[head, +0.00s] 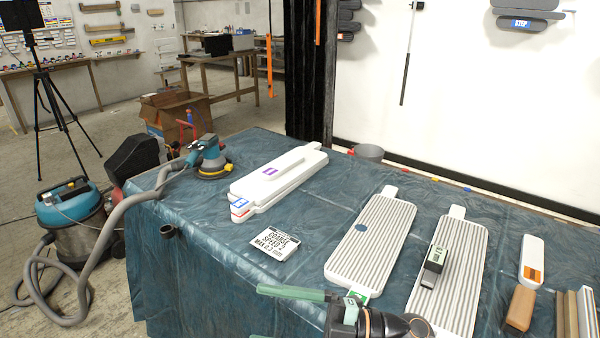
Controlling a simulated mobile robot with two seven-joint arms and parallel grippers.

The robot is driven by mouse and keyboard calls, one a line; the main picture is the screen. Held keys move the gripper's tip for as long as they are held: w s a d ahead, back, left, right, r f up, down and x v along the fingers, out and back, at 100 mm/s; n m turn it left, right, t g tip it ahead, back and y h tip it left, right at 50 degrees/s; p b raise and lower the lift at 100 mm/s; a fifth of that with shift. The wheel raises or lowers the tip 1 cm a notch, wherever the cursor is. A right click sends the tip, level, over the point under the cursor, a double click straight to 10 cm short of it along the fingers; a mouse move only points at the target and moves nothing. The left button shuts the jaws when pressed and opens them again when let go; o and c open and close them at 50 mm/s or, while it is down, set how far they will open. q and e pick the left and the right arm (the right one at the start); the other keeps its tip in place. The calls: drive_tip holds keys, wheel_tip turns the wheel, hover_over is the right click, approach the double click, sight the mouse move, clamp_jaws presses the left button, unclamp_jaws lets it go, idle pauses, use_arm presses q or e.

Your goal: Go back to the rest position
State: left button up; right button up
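My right gripper (262,313) is at the bottom edge, its arm coming in from the lower right. Its two green fingers point left and stand wide apart, with only cloth visible between them. The lower finger is partly cut off by the frame. The gripper is in front of the near end of a ribbed white panel (372,232). My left gripper is not in view.
A blue-covered table (220,262) holds stacked white panels (285,172), a printed card (275,243), a sander (208,160) with a hose, and a second ribbed panel (462,255) with a dark block (436,262) on it. Wooden blocks (521,307) lie at the right.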

drive_tip(key=w+d+f+m+t+h+p, duration=0.25)
drive_tip(key=w+d+m+t+h, duration=0.35)
drive_tip(key=m+t, duration=0.75)
drive_tip(key=s+d+f+m+h, duration=0.2)
drive_tip(key=d+f+m+h, duration=0.4)
drive_tip(key=d+f+m, duration=0.25)
drive_tip(key=s+d+f+m+g+h+p, duration=0.1)
drive_tip(key=s+d+f+m+g+h, duration=0.1)
drive_tip(key=s+f, duration=0.5)
drive_tip(key=s+d+f+m+g+h, duration=0.2)
drive_tip(key=s+d+f+g+h, duration=0.1)
drive_tip(key=s+f, duration=0.4)
wheel_tip(320, 180, down, 2)
drive_tip(key=shift+s+d+f+m+g+p, duration=0.1)
drive_tip(key=shift+s+d+m+g+p, duration=0.25)
drive_tip(key=shift+d+g, duration=0.25)
